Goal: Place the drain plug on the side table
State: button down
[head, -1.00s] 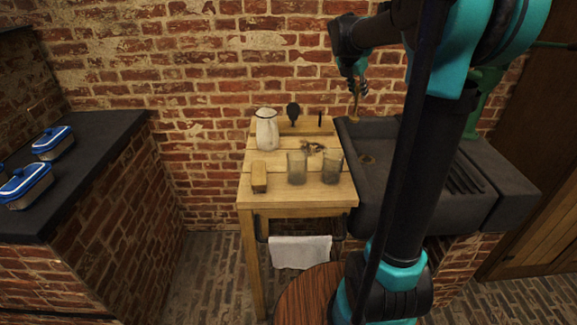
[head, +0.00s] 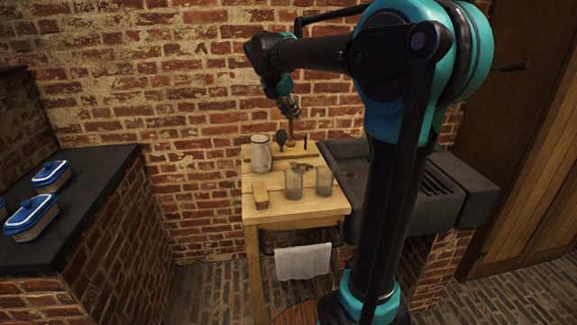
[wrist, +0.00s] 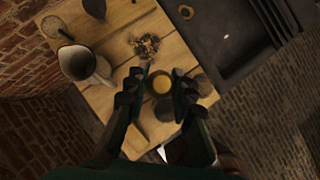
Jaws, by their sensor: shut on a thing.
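The drain plug (head: 291,134) is a slim brass-coloured piece hanging below my gripper (head: 289,110) in the head view. In the wrist view its round yellow top (wrist: 162,83) shows between the two fingers of my gripper (wrist: 161,72), which is shut on it. The wooden side table (head: 258,214) stands left of the sink. In the wrist view the plug lies over the table planks (wrist: 115,45). It appears raised above the tabletop; its exact height is hard to tell.
A white jug (head: 260,155), two glass jars (head: 293,181) (head: 324,180) and a wooden block (head: 260,195) stand on the table. A dark chain-like heap (wrist: 145,45) lies between them. The dark sink (head: 345,160) adjoins on the right. A brick wall is behind.

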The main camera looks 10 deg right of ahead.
aim_at(290, 142)
notch_tip(290, 142, down, 16)
dwell(0.5)
jog(key=shift+f, duration=0.15)
jog(key=c, duration=1.3)
grip_release()
jog(key=shift+f, duration=0.1)
jog(key=v, duration=1.2)
